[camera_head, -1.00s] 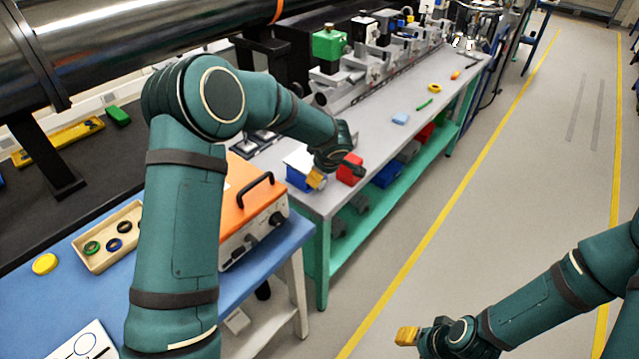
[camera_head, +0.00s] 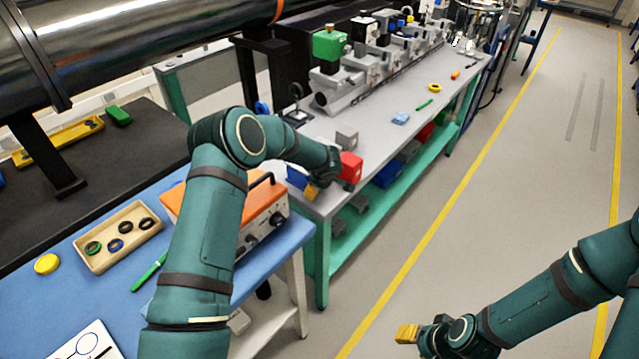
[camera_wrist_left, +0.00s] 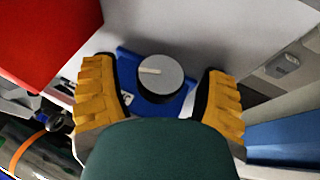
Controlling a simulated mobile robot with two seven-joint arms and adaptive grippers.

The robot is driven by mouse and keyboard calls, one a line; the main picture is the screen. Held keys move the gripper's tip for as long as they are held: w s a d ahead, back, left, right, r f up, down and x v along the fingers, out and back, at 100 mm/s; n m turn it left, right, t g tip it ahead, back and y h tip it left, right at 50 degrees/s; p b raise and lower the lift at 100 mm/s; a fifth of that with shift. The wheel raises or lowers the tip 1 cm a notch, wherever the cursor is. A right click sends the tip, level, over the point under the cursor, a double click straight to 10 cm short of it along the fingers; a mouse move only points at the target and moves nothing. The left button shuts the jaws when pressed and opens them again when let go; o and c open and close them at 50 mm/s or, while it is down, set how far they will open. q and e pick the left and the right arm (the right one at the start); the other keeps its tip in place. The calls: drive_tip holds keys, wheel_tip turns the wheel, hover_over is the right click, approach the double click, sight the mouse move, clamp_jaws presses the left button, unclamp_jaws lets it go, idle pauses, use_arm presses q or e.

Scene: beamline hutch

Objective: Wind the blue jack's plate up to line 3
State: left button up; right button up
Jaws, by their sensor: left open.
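The blue jack (camera_head: 297,177) stands at the near end of the grey bench, partly hidden by my left arm in the head view. In the left wrist view its blue body (camera_wrist_left: 128,68) shows with a round grey knob (camera_wrist_left: 160,76) bearing a white mark. My left gripper (camera_head: 312,190) is at the jack's front. In the wrist view its yellow fingers (camera_wrist_left: 160,98) are open on either side of the knob, apparently without gripping it. The plate's height and the line marks cannot be read. My right gripper (camera_head: 408,334) is over the floor; its finger gap cannot be made out.
A red block (camera_head: 350,167) stands close beside the jack, also large in the wrist view (camera_wrist_left: 40,40), with a grey block (camera_head: 347,140) behind it. An orange-topped case (camera_head: 225,185) is on the blue table under my left arm. The aisle floor is clear.

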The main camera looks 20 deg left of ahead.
use_arm(q)
drive_tip(key=c, duration=1.2)
drive_tip(key=shift+g, duration=0.3)
drive_tip(key=shift+w+d+m+g+y, duration=0.1)
drive_tip(key=shift+m+g+y, duration=0.25)
drive_tip(key=shift+g, duration=0.55)
drive_tip(key=shift+f+g+y+b, duration=0.15)
drive_tip(key=shift+g+y+b, duration=0.3)
drive_tip(key=shift+g+b, duration=0.6)
drive_tip(key=shift+m+g+y+b, duration=0.35)
drive_tip(key=shift+g+b, duration=0.5)
drive_tip(key=shift+b, duration=0.4)
